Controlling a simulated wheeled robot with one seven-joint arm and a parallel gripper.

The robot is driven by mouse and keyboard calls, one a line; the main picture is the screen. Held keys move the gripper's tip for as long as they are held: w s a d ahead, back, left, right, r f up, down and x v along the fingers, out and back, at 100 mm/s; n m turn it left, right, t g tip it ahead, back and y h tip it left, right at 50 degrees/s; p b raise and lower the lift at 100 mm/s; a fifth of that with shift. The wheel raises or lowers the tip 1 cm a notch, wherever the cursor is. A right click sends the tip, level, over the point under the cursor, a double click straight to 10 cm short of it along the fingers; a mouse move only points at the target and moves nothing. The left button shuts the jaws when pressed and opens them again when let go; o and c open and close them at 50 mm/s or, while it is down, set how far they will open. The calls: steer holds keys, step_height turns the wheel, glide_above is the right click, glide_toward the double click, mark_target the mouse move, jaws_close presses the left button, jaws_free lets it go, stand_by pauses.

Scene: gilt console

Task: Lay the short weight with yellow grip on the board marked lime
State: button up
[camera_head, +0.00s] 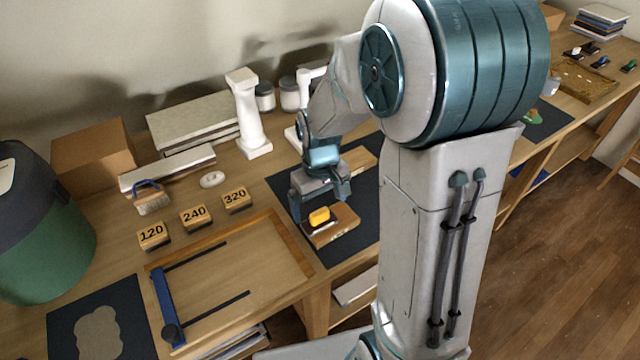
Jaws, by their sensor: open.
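A small block with a yellow top (319,215), which looks like the weight with the yellow grip, is on or just above a wooden board (346,224) on the dark mat. My gripper (320,204) is open above it, pointing down, with one finger to each side of the yellow part. I cannot tell whether the fingers touch it. A second wooden board (359,161) lies farther back on the mat, partly hidden by my arm. No lime marking is readable on either board.
Blocks marked 120 (153,236), 240 (195,218) and 320 (236,200) stand left of the mat (285,188). A white column (248,115) stands behind. A framed wooden panel (235,275) lies in front left. My arm hides much of the right side.

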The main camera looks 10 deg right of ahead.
mark_target(320, 213)
step_height(320, 213, up, 6)
steer(key=s+d+r+m+t, duration=0.1)
steer(key=s+r, duration=0.2)
steer(key=s, duration=0.3)
steer(key=s+d+r+m+t, duration=0.2)
steer(key=s+r, duration=0.1)
steer(key=s, duration=0.4)
steer(key=shift+s+r+m, duration=0.15)
steer(key=shift+s+m, duration=0.1)
steer(key=shift+m, duration=0.05)
steer(key=shift+a, duration=0.1)
stand_by(0.5)
